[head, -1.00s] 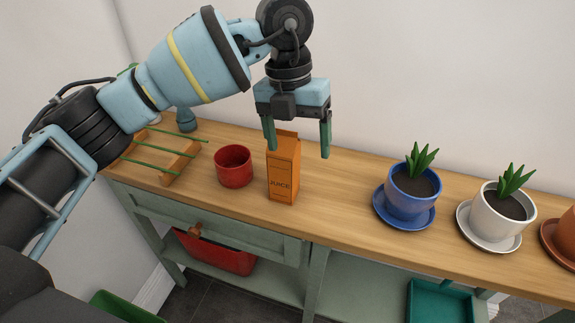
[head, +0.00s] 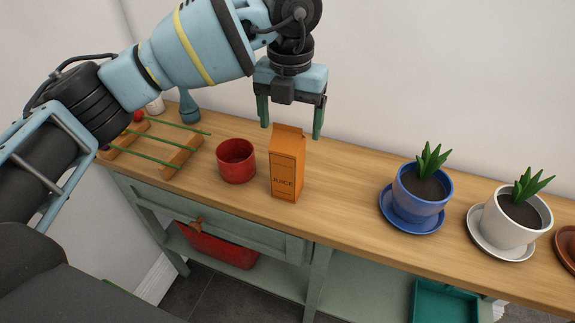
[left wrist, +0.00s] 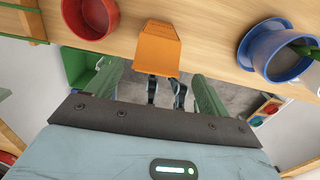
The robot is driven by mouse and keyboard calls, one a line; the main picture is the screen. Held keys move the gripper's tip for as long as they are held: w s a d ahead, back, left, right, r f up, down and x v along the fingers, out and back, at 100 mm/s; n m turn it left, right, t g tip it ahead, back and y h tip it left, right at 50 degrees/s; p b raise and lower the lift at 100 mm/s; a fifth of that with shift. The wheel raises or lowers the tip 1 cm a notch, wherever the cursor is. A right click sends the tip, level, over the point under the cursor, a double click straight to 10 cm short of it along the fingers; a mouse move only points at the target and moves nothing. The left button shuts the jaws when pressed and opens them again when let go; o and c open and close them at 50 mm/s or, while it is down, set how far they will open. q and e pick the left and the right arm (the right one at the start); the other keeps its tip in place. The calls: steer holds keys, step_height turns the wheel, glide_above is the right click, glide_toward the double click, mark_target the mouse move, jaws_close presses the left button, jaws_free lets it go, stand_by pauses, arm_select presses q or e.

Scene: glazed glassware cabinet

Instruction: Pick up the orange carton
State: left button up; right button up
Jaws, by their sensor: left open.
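The orange carton (head: 287,168), marked "JUICE", stands upright on the wooden counter, right of a red pot. My left gripper (head: 290,130) is open and empty, its fingers pointing down. In the head view its fingertips are around the height of the carton's top, one on each side of it in the picture; the carton looks nearer to the camera than the fingers. In the left wrist view the carton (left wrist: 158,48) appears beyond the fingers, centred between them, with a gap on both sides. My right gripper is not in view.
The red pot (head: 236,161) stands close left of the carton, with a wooden rack with green bars (head: 178,157) farther left. A blue potted plant (head: 420,194) and a white one (head: 510,222) stand to the right. The counter between carton and blue pot is clear. A wall rises behind.

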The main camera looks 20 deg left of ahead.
mark_target(287, 137)
arm_select(q)
steer(key=f, duration=0.4)
steer(key=shift+w+a+f, duration=0.15)
steer(key=shift+a+f, duration=0.15)
steer(key=shift+f, duration=0.05)
steer(key=shift+c, duration=0.3)
steer(key=shift+r, duration=0.1)
jaws_close()
